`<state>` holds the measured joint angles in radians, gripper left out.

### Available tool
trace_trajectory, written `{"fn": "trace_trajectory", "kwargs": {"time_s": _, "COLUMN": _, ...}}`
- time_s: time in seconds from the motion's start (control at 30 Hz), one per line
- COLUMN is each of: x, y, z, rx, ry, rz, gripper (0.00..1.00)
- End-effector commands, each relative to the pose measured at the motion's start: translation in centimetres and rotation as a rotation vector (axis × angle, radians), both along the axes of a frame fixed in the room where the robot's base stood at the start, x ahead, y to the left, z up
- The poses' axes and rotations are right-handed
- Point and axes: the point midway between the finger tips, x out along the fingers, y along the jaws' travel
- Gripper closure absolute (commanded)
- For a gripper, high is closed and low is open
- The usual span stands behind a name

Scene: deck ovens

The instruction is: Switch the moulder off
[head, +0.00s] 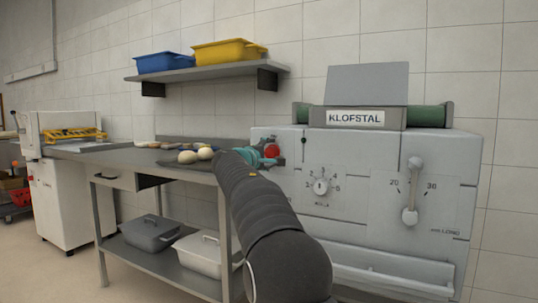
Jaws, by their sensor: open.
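The moulder (325,232), a large grey machine labelled KLOFSTAL, fills the right side of the head view. Its front carries a round red button (272,151) at the upper left, a numbered dial (321,187) and a lever (411,190) on a scale marked 20 and 30. My gripper (273,161), teal and dark, is at the end of my arm, right at the red button in the picture. It is open with nothing seen in it. It overlaps part of the button's lower left edge; I cannot tell whether it touches.
A steel table (97,155) left of the moulder bears dough balls (188,157). Lidded containers (150,233) stand on its lower shelf. A wall shelf (210,72) holds a blue bin (163,62) and a yellow bin (228,52). A white machine (65,205) stands far left.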

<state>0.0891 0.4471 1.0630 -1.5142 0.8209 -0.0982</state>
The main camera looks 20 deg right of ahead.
Motion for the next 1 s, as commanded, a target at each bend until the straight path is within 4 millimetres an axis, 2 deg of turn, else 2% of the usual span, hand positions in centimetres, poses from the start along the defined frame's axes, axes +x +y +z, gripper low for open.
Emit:
{"fn": "trace_trajectory", "kwargs": {"time_s": 0.17, "x": -1.1, "y": 1.5, "z": 0.1, "rx": -0.001, "ry": -0.001, "rz": 0.002, "gripper": 0.32}}
{"fn": "trace_trajectory", "kwargs": {"time_s": 0.6, "x": -6.1, "y": 7.9, "z": 0.1, "rx": -0.001, "ry": -0.001, "rz": 0.003, "gripper": 0.32}}
{"fn": "trace_trajectory", "kwargs": {"time_s": 0.8, "x": -7.1, "y": 9.3, "z": 0.0, "rx": -0.001, "ry": -0.001, "rz": 0.002, "gripper": 0.32}}
{"fn": "trace_trajectory", "kwargs": {"time_s": 1.0, "x": -7.3, "y": 9.5, "z": 0.0, "rx": -0.001, "ry": -0.001, "rz": 0.001, "gripper": 0.32}}
